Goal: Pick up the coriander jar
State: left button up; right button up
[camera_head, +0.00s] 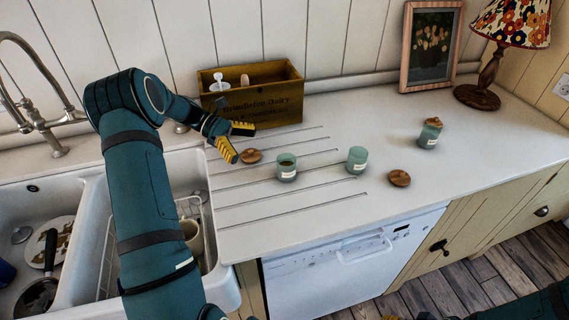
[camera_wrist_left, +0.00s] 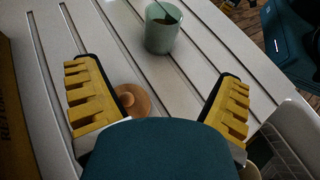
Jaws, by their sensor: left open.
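Three small green jars stand on the white counter, their labels too small to read, so I cannot tell which is coriander. The left jar (camera_head: 287,167) is open with dark contents; an open jar also shows in the left wrist view (camera_wrist_left: 161,30). The middle jar (camera_head: 357,160) has no wooden lid on it. My left gripper (camera_head: 243,145) is open and empty, left of the left jar. In the wrist view, the jar lies beyond its fingertips. My right gripper (camera_head: 389,317) barely shows at the bottom edge.
Loose wooden lids lie by the left gripper (camera_head: 251,156) and right of the middle jar (camera_head: 400,178). A wooden box (camera_head: 265,103) stands behind. A picture frame (camera_head: 431,48) and lamp (camera_head: 478,95) stand at the back right. The sink (camera_head: 190,164) is left.

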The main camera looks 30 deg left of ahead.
pick_arm(q)
send_near(295, 173)
jog(key=shift+w+d+f+b, duration=0.35)
jog(key=shift+f+b, duration=0.1)
jog(key=shift+f, duration=0.1)
jog(key=shift+b+x, duration=0.45)
jog(key=shift+x, duration=2.9)
jog(key=c, duration=1.3)
